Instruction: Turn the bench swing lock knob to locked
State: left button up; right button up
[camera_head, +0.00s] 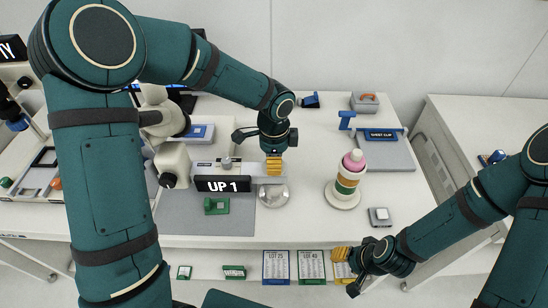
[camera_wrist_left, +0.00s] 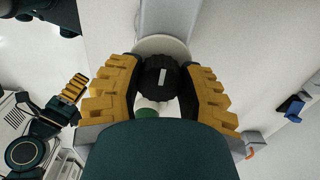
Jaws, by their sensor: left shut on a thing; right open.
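The lock knob (camera_wrist_left: 160,76) is black with a white mark, which points roughly along the picture's up-down direction in the left wrist view. It sits between the yellow fingers of my left gripper (camera_head: 274,166), which is shut on it from above. In the head view the gripper hides the knob, at the right end of the pale arm of the bench device labelled UP 1 (camera_head: 222,184). No locked or unlocked lettering is readable. My right gripper (camera_head: 346,256) is open and empty, in front of the bench's front edge.
A pink-topped bottle (camera_head: 348,178) and small box (camera_head: 380,216) stand to the right. A grey tray (camera_head: 385,153) lies behind.

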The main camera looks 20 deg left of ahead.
dwell(0.3)
pick_arm(q)
jog(key=o, duration=1.2)
notch_tip(320, 180, up, 12)
jog(key=shift+f, duration=0.1)
